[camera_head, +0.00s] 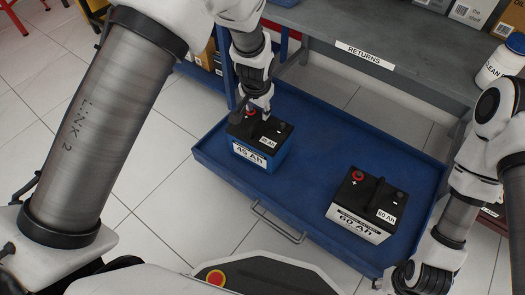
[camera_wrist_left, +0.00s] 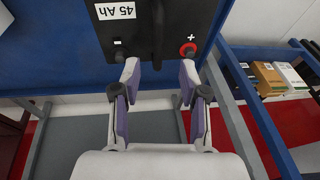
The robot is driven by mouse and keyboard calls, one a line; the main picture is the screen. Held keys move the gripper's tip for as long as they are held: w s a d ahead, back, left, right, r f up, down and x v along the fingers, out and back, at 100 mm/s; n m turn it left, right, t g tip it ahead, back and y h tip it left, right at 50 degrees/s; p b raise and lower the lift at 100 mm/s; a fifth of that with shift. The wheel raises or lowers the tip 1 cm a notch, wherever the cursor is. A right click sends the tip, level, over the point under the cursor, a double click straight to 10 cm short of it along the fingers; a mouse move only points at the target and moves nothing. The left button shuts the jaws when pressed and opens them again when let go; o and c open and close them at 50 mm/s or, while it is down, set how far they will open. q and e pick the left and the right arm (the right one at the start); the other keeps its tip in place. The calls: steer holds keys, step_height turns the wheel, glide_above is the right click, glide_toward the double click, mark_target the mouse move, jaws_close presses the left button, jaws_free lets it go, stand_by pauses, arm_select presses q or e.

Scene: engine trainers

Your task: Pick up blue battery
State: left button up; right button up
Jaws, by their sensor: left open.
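The blue battery (camera_head: 262,145), with a black top and a 45 Ah label, stands upright in the left part of a blue tray (camera_head: 310,150). My left gripper (camera_head: 262,106) is above the far edge of its top. In the left wrist view, my left gripper (camera_wrist_left: 159,74) is open and empty, its two fingers apart. The battery's black top (camera_wrist_left: 175,25) and dark handle lie just beyond the fingertips, with the handle in line with the gap. Whether the fingers touch the battery I cannot tell. My right gripper (camera_head: 388,284) is at the bottom right, mostly cut off.
A white-and-black 60 Ah battery (camera_head: 365,207) stands in the right part of the tray. Bare tray floor lies between the batteries.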

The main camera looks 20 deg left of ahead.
mark_target(260, 118)
arm_select(q)
steer(key=b+x, duration=0.6)
steer(key=x, duration=0.2)
steer(key=shift+d+f, duration=0.1)
steer(key=shift+d, duration=0.1)
jaws_close()
steer(key=shift+w+r, duration=0.1)
steer(key=shift+r, duration=0.15)
